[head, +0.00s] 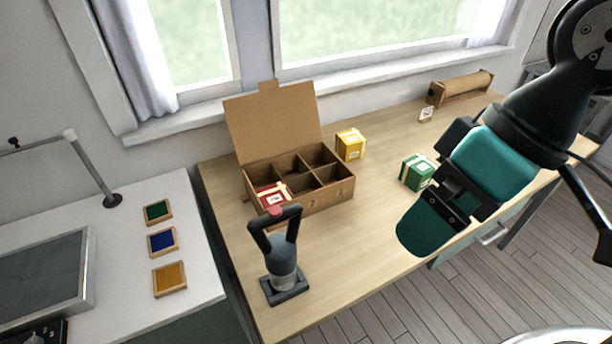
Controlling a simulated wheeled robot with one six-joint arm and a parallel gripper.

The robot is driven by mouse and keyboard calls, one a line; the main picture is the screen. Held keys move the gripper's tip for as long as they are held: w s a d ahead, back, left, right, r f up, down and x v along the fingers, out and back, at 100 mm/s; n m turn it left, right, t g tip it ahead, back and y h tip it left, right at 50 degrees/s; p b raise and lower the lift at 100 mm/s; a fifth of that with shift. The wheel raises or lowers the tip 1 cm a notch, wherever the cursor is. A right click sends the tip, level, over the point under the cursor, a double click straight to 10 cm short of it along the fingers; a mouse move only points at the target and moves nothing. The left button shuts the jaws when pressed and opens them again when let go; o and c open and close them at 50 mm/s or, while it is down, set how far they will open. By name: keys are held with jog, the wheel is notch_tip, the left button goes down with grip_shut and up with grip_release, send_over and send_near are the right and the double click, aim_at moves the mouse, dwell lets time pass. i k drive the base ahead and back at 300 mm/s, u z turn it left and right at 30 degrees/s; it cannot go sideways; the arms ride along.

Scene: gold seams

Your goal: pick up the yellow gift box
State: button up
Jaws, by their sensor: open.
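The yellow gift box (350,145) stands on the wooden table, close to the right side of an open cardboard box (327,196). It has a pale ribbon and a light label on its front. My gripper (428,222) is at the right of the head view, nearer to the camera than the table and apart from the yellow box. It is open, and I see nothing held in it. The inner faces of its fingers are mostly hidden from this angle.
A green gift box (417,173) stands beside my gripper in the picture. A red gift box (271,194) sits in a front left compartment of the cardboard box. A dark lever press (284,262) stands at the table's front left. A brown paper roll (463,87) lies at the back right.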

aim_at(351, 144)
jog(key=z, duration=1.15)
jog(key=i, duration=1.05)
jog(key=u, duration=2.45)
